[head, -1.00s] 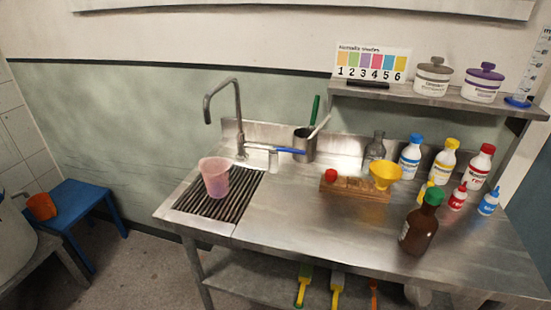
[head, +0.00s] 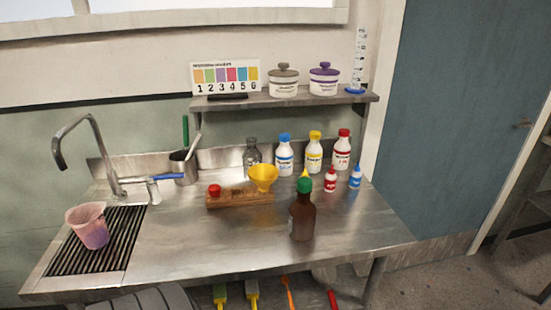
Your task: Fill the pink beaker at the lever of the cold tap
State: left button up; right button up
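The pink beaker (head: 88,226) stands upright on the dark slatted drain grate (head: 118,248) at the left end of the steel bench. I cannot tell whether it holds any liquid. The tap (head: 88,124) is a grey gooseneck that rises behind the grate, its spout reaching left above and behind the beaker. Its lever with a blue handle (head: 168,176) points right from the tap's base. No water stream shows at the spout. Neither of my grippers is clearly in view.
A steel pot (head: 184,167) with tools stands right of the lever. A wooden block (head: 240,198) holds a red cap and yellow funnel (head: 263,177). A brown bottle (head: 302,212) stands near the front edge. Several bottles line the back under a shelf (head: 290,100). Bare steel lies between grate and block.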

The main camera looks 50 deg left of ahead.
aim_at(150, 179)
jog(key=z, duration=0.75)
jog(key=k, duration=0.85)
jog(key=u, duration=0.8)
